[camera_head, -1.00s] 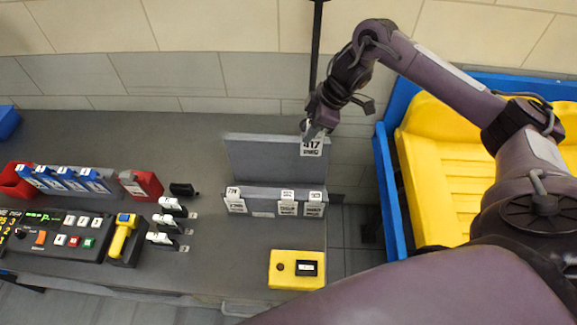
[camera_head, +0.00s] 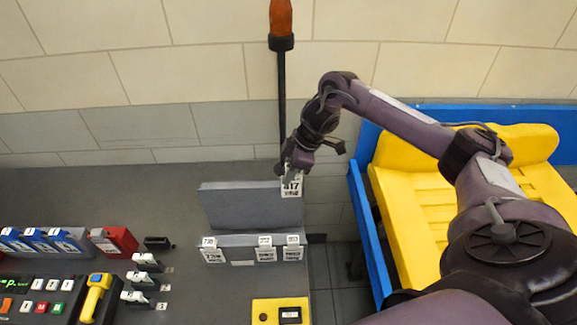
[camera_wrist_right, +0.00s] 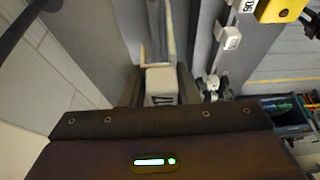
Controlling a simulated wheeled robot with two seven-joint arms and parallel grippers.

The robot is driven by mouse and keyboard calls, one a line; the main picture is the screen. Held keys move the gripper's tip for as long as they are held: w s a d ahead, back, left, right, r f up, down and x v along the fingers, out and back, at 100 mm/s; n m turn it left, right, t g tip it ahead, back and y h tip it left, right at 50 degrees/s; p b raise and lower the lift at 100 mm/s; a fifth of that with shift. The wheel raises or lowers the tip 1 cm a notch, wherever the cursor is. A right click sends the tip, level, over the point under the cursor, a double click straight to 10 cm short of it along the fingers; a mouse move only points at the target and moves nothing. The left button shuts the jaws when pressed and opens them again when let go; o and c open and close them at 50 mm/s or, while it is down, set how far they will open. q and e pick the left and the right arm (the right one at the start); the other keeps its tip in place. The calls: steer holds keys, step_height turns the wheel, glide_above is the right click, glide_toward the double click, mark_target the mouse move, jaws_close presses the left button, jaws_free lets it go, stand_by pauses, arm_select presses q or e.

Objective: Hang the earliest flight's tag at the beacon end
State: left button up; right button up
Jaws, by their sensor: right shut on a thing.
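My right gripper (camera_head: 291,170) is shut on a white tag printed 417 (camera_head: 291,188). It holds the tag at the top right corner of the grey upright panel (camera_head: 250,206); whether they touch I cannot tell. In the right wrist view the white tag (camera_wrist_right: 161,82) sits between the fingers. Three other white tags hang on the low grey rail: one at its left end (camera_head: 211,250) and two side by side at the right, the inner (camera_head: 265,249) and the outer (camera_head: 293,248). Their small print is unclear. An orange beacon (camera_head: 281,18) tops a dark pole behind the panel's right end. My left gripper is out of view.
A yellow box (camera_head: 280,312) with a dark display stands in front of the rail. Blue cases (camera_head: 50,240), a red bin (camera_head: 112,241), a yellow scanner (camera_head: 97,293) and a button console are at left. A blue-framed yellow seat-like cart (camera_head: 355,215) stands right, beyond a floor gap.

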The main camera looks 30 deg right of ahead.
step_height(320, 180, down, 2)
steer(key=shift+f+b, duration=0.1)
steer(key=shift+b, duration=0.7)
steer(key=shift+f+b, duration=0.55)
steer(key=shift+f, duration=0.95)
steer(key=o, duration=1)
steer(key=shift+o, duration=0.2)
steer(key=shift+r, duration=0.25)
steer(key=b+v, duration=0.1)
steer(key=v, duration=0.5)
steer(key=shift+d+r+b, duration=0.1)
steer(key=shift+r+b, duration=0.15)
steer(key=shift+b, duration=0.05)
steer(key=shift+s+d+r, duration=0.15)
steer(key=shift+s+r, duration=0.05)
steer(key=shift+r, duration=0.2)
